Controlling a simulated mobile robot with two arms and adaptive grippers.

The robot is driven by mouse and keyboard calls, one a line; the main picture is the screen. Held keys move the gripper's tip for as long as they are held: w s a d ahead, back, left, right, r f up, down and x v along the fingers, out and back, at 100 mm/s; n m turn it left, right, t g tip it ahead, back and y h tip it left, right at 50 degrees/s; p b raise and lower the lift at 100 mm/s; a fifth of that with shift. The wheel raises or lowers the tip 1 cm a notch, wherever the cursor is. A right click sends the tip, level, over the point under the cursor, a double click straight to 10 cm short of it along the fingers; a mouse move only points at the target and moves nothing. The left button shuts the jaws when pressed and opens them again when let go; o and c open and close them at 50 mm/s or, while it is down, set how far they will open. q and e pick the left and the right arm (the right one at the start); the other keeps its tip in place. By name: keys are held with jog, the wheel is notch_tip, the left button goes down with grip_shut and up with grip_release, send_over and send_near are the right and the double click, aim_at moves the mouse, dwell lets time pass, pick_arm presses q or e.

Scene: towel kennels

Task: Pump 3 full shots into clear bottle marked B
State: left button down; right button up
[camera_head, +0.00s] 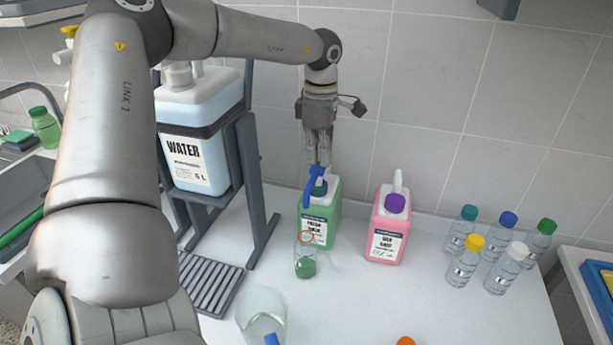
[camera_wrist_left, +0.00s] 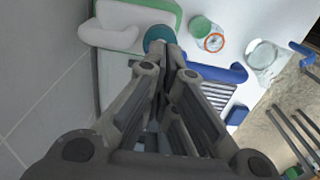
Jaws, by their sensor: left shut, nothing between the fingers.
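A clear bottle (camera_head: 305,265) with an orange ring at its open neck stands in front of the green jug (camera_head: 317,228). Green liquid lies in its bottom; I cannot read a letter on it. The bottle also shows in the left wrist view (camera_wrist_left: 208,38). The jug carries a blue pump (camera_head: 314,185) with a teal collar, its spout pointing down toward the bottle; the spout shows in the left wrist view (camera_wrist_left: 218,74). My left gripper (camera_head: 319,160) is shut and empty, pointing down right over the pump head. I cannot tell whether it touches. My right gripper is out of view.
A pink jug (camera_head: 389,230) with a purple collar stands right of the green one. Several capped bottles (camera_head: 490,258) stand farther right. A clear beaker (camera_head: 259,311) is in front, an orange cap (camera_head: 406,341) at the bottom edge. A water container (camera_head: 196,135) sits on a rack at left.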

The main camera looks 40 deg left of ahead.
aim_at(318, 165)
pick_arm(q)
jog(key=shift+f+b, duration=1.3)
jog(key=shift+f, duration=0.45)
jog(key=shift+r+p, duration=1.65)
jog(key=shift+r, duration=1.05)
jog(key=shift+r, duration=0.1)
jog(key=shift+r+p, duration=2.05)
jog(key=shift+r, duration=0.9)
